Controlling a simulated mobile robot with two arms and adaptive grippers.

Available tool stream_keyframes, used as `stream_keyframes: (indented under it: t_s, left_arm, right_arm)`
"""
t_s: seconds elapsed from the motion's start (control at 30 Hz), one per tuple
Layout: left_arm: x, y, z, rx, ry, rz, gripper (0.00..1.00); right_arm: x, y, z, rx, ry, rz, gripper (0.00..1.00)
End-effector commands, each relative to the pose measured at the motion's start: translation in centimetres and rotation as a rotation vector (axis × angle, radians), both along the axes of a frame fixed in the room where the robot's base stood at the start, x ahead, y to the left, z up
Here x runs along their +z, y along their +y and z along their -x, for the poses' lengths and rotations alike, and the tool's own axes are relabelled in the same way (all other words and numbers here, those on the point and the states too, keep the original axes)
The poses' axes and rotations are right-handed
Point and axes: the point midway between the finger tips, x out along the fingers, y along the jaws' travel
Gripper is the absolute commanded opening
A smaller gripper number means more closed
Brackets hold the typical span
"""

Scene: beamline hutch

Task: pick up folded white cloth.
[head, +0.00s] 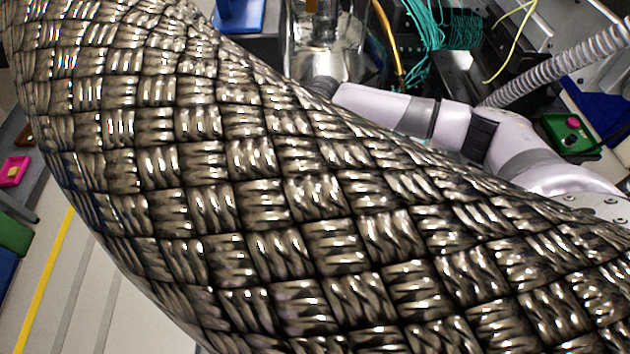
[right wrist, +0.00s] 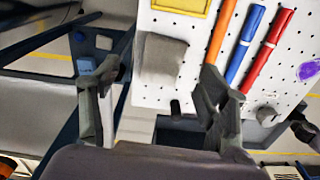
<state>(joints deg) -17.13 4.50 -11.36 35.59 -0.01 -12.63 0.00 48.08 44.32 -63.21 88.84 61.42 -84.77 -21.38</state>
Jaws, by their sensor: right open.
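I cannot make out a folded white cloth for certain in either view. In the right wrist view, my right gripper (right wrist: 160,70) is open, with its two fingers apart and nothing seen between them. Beyond the fingers, a flat grey square patch (right wrist: 164,60) lies against a white perforated board (right wrist: 213,62); I cannot tell whether it is cloth. In the head view, a huge braided metal surface (head: 290,210) hides most of the scene. My right arm shows behind it, but its gripper is hidden. My left gripper is not in view.
The board bears orange (right wrist: 222,32), blue (right wrist: 245,45) and red (right wrist: 269,48) bars and a yellow frame (right wrist: 183,5). In the head view are teal cables (head: 440,25), a ribbed hose (head: 560,63), a green box (head: 570,133) and a pink object (head: 14,171). Floor shows lower left.

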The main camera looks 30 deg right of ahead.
Motion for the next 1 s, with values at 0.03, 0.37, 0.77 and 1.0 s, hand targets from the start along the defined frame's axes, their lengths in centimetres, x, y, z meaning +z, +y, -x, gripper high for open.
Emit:
stream_keyframes:
  t_s: [0.03,0.37,0.77,1.0]
  left_arm:
    - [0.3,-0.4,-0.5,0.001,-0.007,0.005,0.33]
    - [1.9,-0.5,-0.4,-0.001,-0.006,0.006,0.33]
    - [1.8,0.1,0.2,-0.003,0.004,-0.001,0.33]
    - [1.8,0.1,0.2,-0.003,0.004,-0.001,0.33]
  right_arm:
    - [-0.3,0.1,0.0,0.0,0.001,0.0,0.69]
    - [-4.6,1.0,0.1,0.0,0.002,0.0,0.69]
    - [-5.2,0.9,0.1,0.001,0.0,0.0,0.62]
    - [-5.2,0.9,0.1,0.0,0.0,0.0,0.47]
